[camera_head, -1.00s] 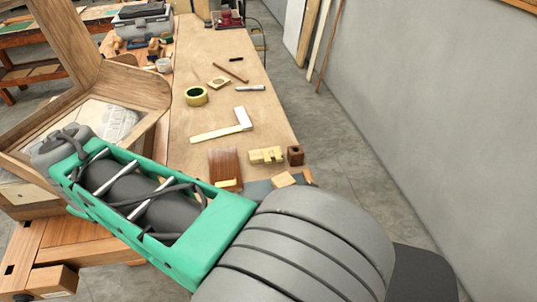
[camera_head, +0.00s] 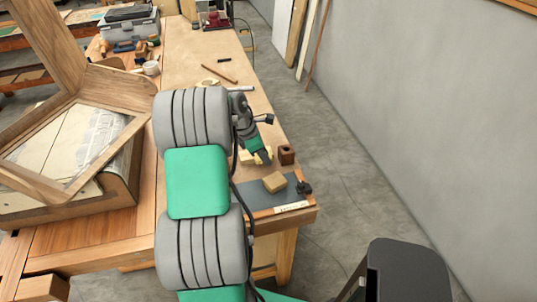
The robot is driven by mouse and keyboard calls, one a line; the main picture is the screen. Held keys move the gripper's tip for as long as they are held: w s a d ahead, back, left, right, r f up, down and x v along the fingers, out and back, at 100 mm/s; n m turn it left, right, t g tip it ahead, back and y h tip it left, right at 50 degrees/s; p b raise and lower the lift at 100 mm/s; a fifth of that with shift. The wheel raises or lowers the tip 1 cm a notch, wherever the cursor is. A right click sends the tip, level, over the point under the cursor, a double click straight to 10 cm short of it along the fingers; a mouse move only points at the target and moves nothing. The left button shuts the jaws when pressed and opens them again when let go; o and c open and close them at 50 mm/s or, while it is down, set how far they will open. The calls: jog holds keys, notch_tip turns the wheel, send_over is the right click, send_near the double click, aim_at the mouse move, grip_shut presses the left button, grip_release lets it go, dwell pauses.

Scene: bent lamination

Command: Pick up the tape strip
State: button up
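I cannot make out a tape strip for certain. A thin pale strip (camera_head: 291,207) with small dark marks lies along the front edge of the grey mat (camera_head: 258,197) at the near right end of the bench; it may be the tape strip or a label. My gripper (camera_head: 264,157) is small and dark beyond my raised arm, low over the right side of the bench, near a yellowish wooden piece. Its fingers are too small and covered to tell whether they are open. The yellow-green tape roll is hidden behind my arm.
A wood block (camera_head: 275,182) lies on the mat, with a dark brown cube (camera_head: 286,154) behind it. A black clamp-like piece (camera_head: 304,188) sits at the right edge. A bent wooden frame (camera_head: 130,190) stands at left. The far benchtop (camera_head: 205,48) is mostly clear.

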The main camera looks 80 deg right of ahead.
jog(key=shift+s+d+f, duration=0.15)
jog(key=shift+f, duration=0.35)
jog(key=shift+c, duration=0.5)
grip_shut()
jog(key=shift+r, duration=0.1)
